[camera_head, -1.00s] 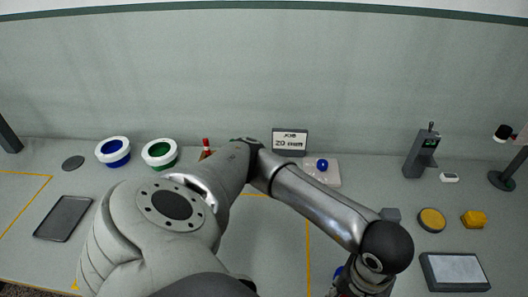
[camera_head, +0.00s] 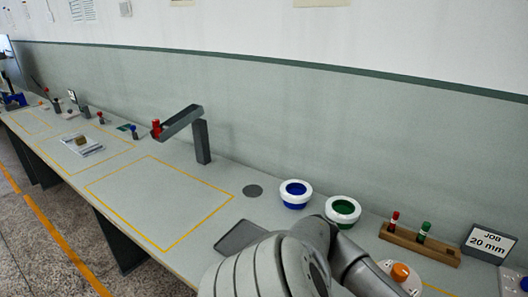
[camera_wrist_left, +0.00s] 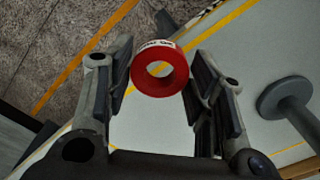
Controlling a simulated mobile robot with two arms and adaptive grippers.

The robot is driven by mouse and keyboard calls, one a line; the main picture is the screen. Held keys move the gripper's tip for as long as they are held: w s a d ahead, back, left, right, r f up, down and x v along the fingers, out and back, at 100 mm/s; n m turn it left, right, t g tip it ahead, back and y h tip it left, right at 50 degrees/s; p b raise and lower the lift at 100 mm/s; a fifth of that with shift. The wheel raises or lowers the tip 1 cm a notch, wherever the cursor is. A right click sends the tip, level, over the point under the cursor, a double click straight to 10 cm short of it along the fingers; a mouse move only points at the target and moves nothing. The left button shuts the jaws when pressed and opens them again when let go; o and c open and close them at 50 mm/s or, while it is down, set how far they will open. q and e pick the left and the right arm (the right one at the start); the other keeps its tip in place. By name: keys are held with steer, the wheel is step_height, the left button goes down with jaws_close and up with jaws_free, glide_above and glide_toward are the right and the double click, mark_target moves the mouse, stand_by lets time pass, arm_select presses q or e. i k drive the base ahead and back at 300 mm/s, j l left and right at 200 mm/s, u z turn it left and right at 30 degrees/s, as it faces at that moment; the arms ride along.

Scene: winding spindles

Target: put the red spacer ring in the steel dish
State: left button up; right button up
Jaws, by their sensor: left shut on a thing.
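The red spacer ring (camera_wrist_left: 160,82), with a pale printed label on its upper edge, sits between the fingers of my left gripper (camera_wrist_left: 161,80) in the left wrist view. The gripper is shut on it, and the ring's hole faces the camera. A floor and a pale bench with yellow lines lie beyond it. In the head view only part of my arm shows at the bottom; neither gripper is seen there. I cannot pick out the steel dish with certainty. A flat dark grey disc (camera_head: 253,191) and a shallow grey tray (camera_head: 240,236) lie on the bench.
A blue-lined bowl (camera_head: 296,193) and a green-lined bowl (camera_head: 342,210) stand right of the disc. A wooden rack (camera_head: 411,242) holds red and green pieces. A dark angled post (camera_head: 202,140) rises behind a clear yellow-marked area (camera_head: 160,203). A grey disc (camera_wrist_left: 285,97) bears a post.

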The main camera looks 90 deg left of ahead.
mark_target(243, 240)
steer(key=k+j, duration=1.2)
steer(key=j, duration=0.2)
